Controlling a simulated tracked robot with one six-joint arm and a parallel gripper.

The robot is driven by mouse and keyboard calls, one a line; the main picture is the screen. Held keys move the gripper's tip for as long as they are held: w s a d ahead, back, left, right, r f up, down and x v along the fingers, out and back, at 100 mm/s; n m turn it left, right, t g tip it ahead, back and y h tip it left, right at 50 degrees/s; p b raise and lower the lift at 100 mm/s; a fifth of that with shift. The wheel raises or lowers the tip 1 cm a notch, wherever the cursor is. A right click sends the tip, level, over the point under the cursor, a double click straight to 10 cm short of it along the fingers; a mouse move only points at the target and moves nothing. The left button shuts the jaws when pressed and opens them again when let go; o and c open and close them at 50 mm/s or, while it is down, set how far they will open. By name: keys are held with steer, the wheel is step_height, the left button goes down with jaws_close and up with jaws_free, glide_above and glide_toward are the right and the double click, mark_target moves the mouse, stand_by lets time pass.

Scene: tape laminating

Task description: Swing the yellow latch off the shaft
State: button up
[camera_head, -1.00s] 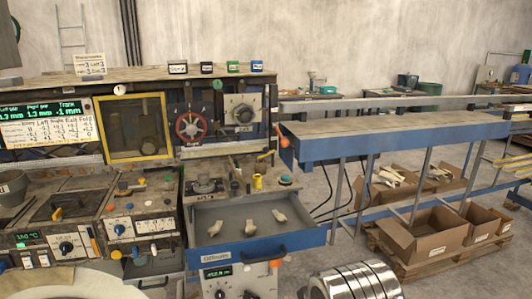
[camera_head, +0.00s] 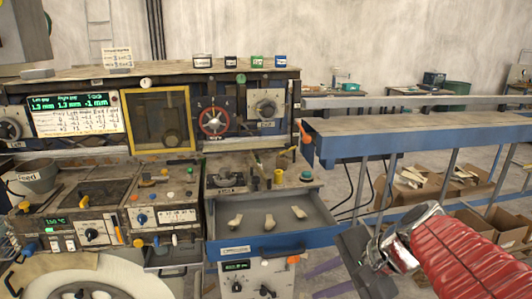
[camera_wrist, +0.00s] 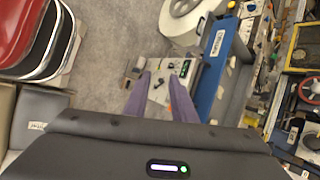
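I cannot single out the yellow latch or its shaft for certain. Small yellow parts show on the left bench in the head view: a yellow handle (camera_head: 24,206) by the grey pot and another yellow handle (camera_head: 83,202) on the dark tray. A large pale roll (camera_head: 45,267) is cut off at the lower left; it seems to be the white roll (camera_wrist: 180,22) in the wrist view. My gripper (camera_wrist: 160,76) is open and empty, its purple fingers apart above the floor. In the head view it is low on the right, away from the yellow parts.
An open grey drawer with a blue front (camera_head: 277,245) holds three pale pieces and juts out. A blue-sided conveyor table (camera_head: 420,138) runs right, with cardboard boxes (camera_head: 500,228) below. A yellow-framed window (camera_head: 157,91) stands behind the bench.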

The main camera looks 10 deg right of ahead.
steer(key=w+d+r+m+t+y, duration=0.1)
steer(key=w+d+r+m+t, duration=0.25)
steer(key=d+m, duration=0.4)
steer(key=w+d+r+m+t, duration=0.2)
steer(key=w+d+m+t, duration=0.25)
steer(key=d, duration=0.55)
steer(key=s+d+r+m+t+h, duration=0.2)
steer(key=d+m, duration=0.2)
steer(key=d, duration=0.5)
steer(key=s+d+r+m+t+h, duration=0.2)
steer(key=d+m, duration=0.2)
steer(key=d, duration=0.5)
steer(key=shift+d+m+t+h, duration=0.15)
steer(key=shift+m+t+h, duration=0.15)
steer(key=shift+m, duration=0.1)
steer(key=shift+s, duration=0.2)
